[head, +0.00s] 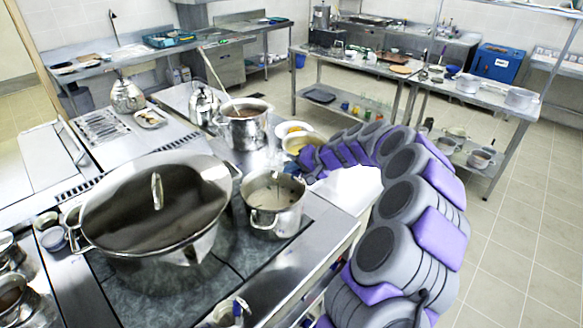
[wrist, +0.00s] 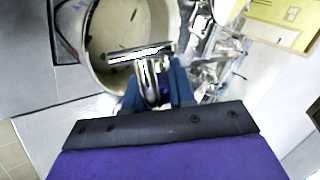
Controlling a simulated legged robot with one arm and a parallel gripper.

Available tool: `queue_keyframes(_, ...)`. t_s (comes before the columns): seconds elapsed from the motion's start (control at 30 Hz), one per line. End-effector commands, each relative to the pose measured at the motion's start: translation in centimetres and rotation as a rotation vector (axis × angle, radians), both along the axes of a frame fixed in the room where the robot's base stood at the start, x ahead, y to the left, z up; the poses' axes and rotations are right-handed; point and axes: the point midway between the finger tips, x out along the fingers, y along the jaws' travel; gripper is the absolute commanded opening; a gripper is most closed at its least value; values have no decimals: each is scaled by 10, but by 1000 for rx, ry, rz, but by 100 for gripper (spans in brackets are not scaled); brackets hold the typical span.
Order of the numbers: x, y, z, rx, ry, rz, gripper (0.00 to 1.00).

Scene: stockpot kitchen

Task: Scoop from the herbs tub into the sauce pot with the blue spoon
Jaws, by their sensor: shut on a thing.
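My gripper (wrist: 156,94) is in the lower middle of the wrist view, its blue fingers shut on the shiny metal shaft of the spoon (wrist: 149,78). The spoon lies over a round, pale vessel (wrist: 97,72) with dark green bits inside; I cannot tell whether its tip touches the contents. In the head view my gripper (head: 309,163) is small, right of an open steel pot (head: 275,222) with creamy contents and just below a yellowish tub (head: 302,143). The spoon is not clear there. I cannot tell for certain which container is the herbs tub.
A large lidded stockpot (head: 155,205) fills the stove's left. Another open pot (head: 244,132) with reddish-brown contents and a kettle (head: 203,102) stand behind. A white bowl (head: 294,129) is beside them. A yellow item (wrist: 285,20) is at the wrist view's upper right. Floor at right is clear.

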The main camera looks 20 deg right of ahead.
Motion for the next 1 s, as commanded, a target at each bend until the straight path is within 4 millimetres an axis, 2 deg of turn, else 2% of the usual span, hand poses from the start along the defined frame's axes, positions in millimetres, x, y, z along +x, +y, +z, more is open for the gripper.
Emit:
queue_keyframes(0.03,3,-5,4,27,13,-8,0)
queue_keyframes(0.4,11,-20,3,216,116,-6,0)
queue_keyframes(1.0,20,-39,2,427,230,-9,0)
